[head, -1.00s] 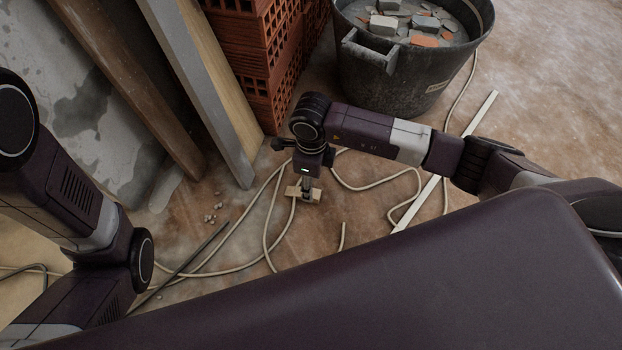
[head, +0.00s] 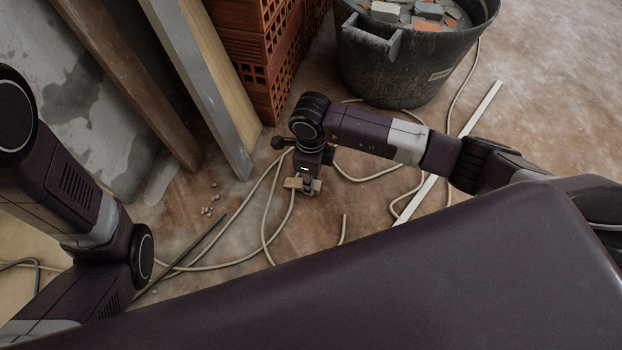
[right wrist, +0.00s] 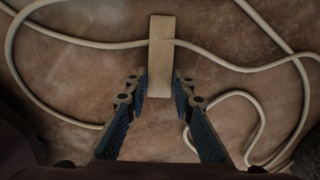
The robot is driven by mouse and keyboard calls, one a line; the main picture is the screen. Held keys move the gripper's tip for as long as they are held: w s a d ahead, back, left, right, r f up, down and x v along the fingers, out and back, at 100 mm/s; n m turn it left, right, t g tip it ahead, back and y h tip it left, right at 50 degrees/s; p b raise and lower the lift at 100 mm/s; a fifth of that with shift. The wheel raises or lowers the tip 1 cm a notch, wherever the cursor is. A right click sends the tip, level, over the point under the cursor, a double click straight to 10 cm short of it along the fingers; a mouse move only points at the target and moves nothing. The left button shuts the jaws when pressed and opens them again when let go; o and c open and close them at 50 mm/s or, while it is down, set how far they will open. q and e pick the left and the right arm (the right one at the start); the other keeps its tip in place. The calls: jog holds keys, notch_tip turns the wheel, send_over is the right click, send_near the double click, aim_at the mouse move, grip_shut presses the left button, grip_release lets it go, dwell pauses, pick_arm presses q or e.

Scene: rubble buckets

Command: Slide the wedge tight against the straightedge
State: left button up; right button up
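The wedge, a pale wooden piece (head: 291,183), lies on the floor under my right gripper (head: 309,186). In the right wrist view the wedge (right wrist: 161,60) points away from me. Its near end is between the fingertips of my right gripper (right wrist: 159,82), which is open with a small gap on each side. A long, pale straight bar (head: 470,120), which looks like the straightedge, lies on the floor to the right, apart from the wedge and partly hidden by my right arm. My left arm shows at the left, but its gripper is out of view.
Loose beige cable (head: 268,205) loops around the wedge; in the right wrist view it meets the wedge's sides. A black bucket of rubble (head: 400,75) and red hollow bricks (head: 262,50) stand behind. A grey beam (head: 205,90) and boards lean at the left. Small pebbles (head: 211,205) lie nearby.

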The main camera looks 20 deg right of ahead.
aim_at(286, 182)
grip_shut()
jog(key=shift+w+a, duration=0.15)
jog(key=shift+a, duration=0.05)
jog(key=shift+w+a+b, duration=0.5)
jog(key=shift+w+a, duration=0.15)
jog(key=shift+a, duration=0.35)
jog(key=shift+w+a+b, duration=0.45)
jog(key=shift+w+a, duration=0.2)
jog(key=shift+a, duration=0.35)
jog(key=shift+w+a+f+b, duration=0.1)
jog(key=shift+w+a+b, duration=0.2)
jog(key=shift+w+a, duration=0.25)
jog(key=shift+a, duration=0.15)
jog(key=shift+w+a+b, duration=0.55)
jog(key=shift+w+a, duration=0.05)
jog(key=shift+a, duration=0.3)
